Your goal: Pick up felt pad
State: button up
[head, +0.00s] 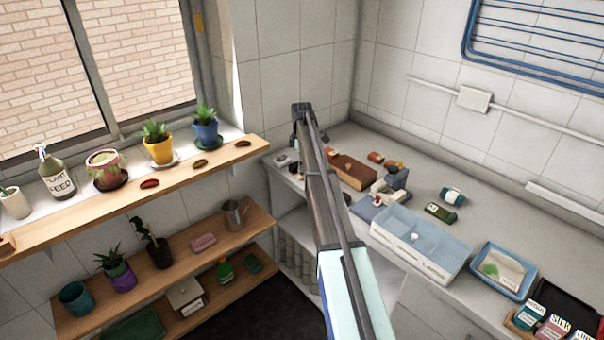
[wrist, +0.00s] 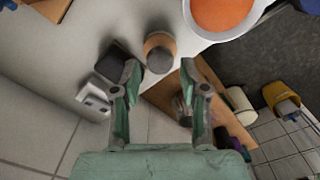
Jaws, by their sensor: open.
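My gripper (wrist: 161,82) is open in the wrist view, its two green-grey fingers apart with nothing held between them. A dark grey block (wrist: 118,60) lies on the pale counter close to the left finger, partly hidden by it. A round tan piece with a grey face (wrist: 159,52) sits beyond the fingertips, near the counter edge. I cannot tell for sure which thing is the felt pad. In the head view my arm crosses the middle and hides part of the counter.
A white block with dark slots (wrist: 97,93) is left of the fingers. A white bowl with orange contents (wrist: 223,12) is at the top. The head view shows a divided bin (head: 420,240) and a blue tray (head: 503,270) on the counter, and wooden shelves (head: 160,272) at left.

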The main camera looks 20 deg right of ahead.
jog(key=shift+f+p, duration=0.5)
jog(key=shift+f, duration=1.1)
grip_shut()
jog(key=shift+r, duration=0.1)
notch_tip(320, 180, up, 20)
jog(key=b, duration=0.6)
jog(key=shift+c, duration=2.4)
grip_release()
jog(key=c, duration=0.3)
